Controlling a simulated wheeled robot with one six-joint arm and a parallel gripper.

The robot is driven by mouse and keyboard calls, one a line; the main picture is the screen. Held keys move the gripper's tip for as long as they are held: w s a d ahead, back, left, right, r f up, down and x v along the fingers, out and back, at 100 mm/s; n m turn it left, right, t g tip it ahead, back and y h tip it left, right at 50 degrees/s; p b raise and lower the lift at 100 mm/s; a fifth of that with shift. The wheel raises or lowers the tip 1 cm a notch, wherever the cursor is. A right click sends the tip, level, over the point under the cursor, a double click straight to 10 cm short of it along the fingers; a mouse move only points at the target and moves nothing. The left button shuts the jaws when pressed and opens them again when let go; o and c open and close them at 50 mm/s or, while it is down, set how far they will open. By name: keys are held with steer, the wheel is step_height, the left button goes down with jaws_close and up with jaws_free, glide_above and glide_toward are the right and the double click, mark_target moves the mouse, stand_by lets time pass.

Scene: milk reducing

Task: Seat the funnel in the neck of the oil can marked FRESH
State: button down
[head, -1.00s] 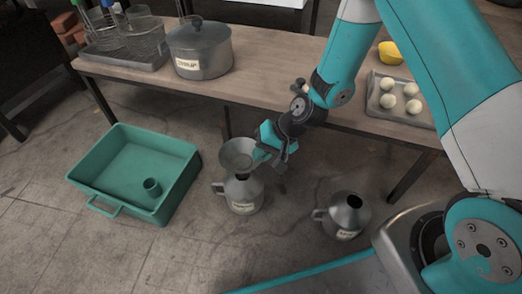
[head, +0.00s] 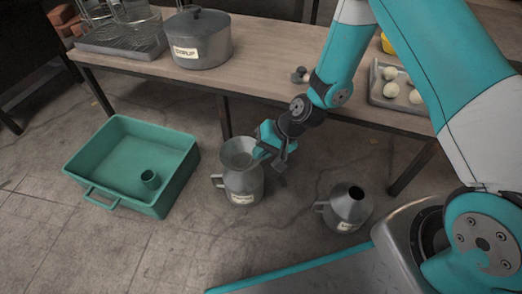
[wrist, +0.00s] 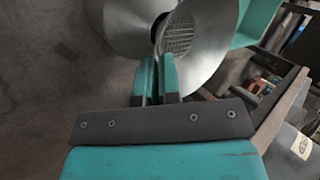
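The grey metal funnel (head: 238,152) is upright, with its wide mouth up, directly over the left oil can (head: 243,187). Its lower end meets or overlaps the can's neck; I cannot tell how deep the spout sits. My gripper (head: 262,152) is at the funnel's right rim, its teal fingers (wrist: 158,78) closed on the funnel's edge. In the wrist view the funnel's cone (wrist: 205,35) fills the top middle, with a mesh-like patch inside. A second grey can (head: 348,207) stands open-necked to the right. Both cans have pale labels, too small to read.
The wooden table (head: 262,75) behind carries a SYRUP pot (head: 201,42), a wire rack (head: 122,36) and a tray of white balls (head: 398,97). Floor between the cans is clear.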

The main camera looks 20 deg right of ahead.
steer(key=shift+f, duration=0.4)
steer(key=c, duration=1.2)
jaws_free()
steer(key=shift+c, duration=0.2)
steer(key=p+v, duration=0.9)
steer(key=v, duration=0.8)
steer(key=shift+d, duration=0.2)
steer(key=shift+s+r, duration=0.1)
steer(key=shift+s, duration=0.05)
